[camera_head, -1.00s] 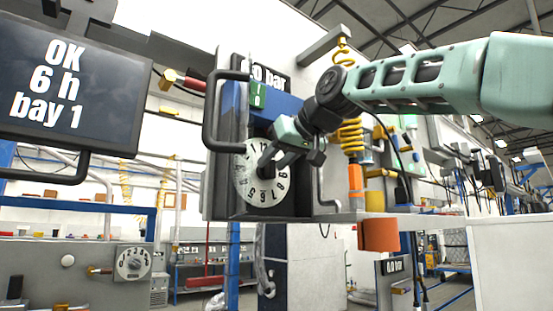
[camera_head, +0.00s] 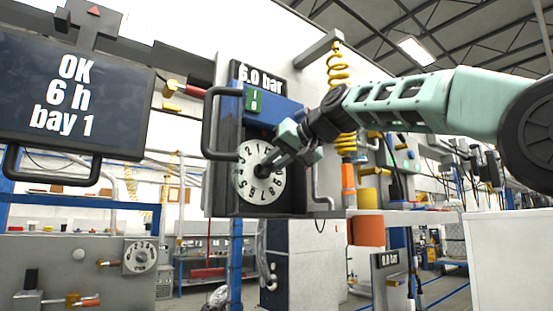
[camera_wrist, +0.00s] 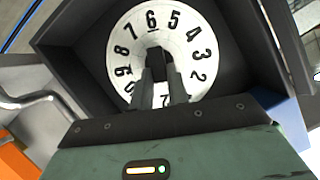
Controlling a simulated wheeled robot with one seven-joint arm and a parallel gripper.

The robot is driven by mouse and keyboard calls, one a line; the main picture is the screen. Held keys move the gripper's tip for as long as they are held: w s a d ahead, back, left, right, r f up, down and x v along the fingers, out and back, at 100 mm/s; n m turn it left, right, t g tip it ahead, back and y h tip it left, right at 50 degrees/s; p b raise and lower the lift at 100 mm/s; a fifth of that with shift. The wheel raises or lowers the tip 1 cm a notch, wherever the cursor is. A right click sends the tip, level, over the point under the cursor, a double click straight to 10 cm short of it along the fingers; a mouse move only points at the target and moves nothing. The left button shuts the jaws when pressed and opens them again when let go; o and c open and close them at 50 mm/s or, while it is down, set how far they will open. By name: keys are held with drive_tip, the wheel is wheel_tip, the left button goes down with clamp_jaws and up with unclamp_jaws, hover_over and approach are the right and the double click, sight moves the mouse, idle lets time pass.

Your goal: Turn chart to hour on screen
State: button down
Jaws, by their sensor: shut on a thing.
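The chart is a white round dial (camera_head: 246,186) with black hour numbers, set in a dark housing under the green tag. In the wrist view the chart (camera_wrist: 128,48) fills the upper middle, with 6 at the top and 12 at the bottom, partly behind the fingers. My gripper (camera_head: 268,168) reaches it from the right; in the wrist view its fingers (camera_wrist: 160,82) are shut on the dark hub (camera_wrist: 158,62) at the chart's centre. The screen (camera_head: 70,100) at the left reads "OK 6 h bay 1".
A grey bar handle (camera_head: 208,125) stands out left of the dial. A "6.0 bar" display (camera_head: 262,77) is above it. A yellow coiled hose (camera_head: 338,70) hangs to the right, near my arm. Another small dial (camera_head: 140,257) is on a panel at lower left.

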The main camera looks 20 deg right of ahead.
sight(269, 176)
wheel_tip(269, 176, down, 4)
drive_tip(key=m+t+y+b, duration=0.1)
drive_tip(key=m+t+b, duration=0.1)
drive_tip(key=m+b, duration=0.4)
drive_tip(key=m+t+y+b, duration=0.1)
drive_tip(key=m+t+b, duration=0.2)
drive_tip(key=m, duration=0.9)
drive_tip(key=m+t+y+b, duration=0.1)
drive_tip(key=m+t+b, duration=0.1)
drive_tip(key=m+b, duration=0.6)
drive_tip(key=shift+m+t+y+b, duration=0.3)
drive_tip(key=shift+m+t+b, duration=0.1)
drive_tip(key=shift+b, duration=0.4)
drive_tip(key=shift+a+m+t+h+b, duration=0.1)
drive_tip(key=shift+m+t+h, duration=0.25)
drive_tip(key=shift+m, duration=0.65)
drive_tip(key=shift+a+m+t+h+b, duration=0.15)
drive_tip(key=shift+m+h, duration=0.45)
drive_tip(key=shift+m, duration=0.4)
drive_tip(key=shift+a+m+t+h+b, duration=0.15)
drive_tip(key=shift+m+h, duration=0.3)
drive_tip(key=shift+m, duration=0.55)
drive_tip(key=c, duration=1.4)
unclamp_jaws()
drive_tip(key=shift+s, duration=0.1)
drive_tip(key=shift+o, duration=0.2)
drive_tip(key=shift+d, duration=0.1)
drive_tip(key=shift+s, duration=0.1)
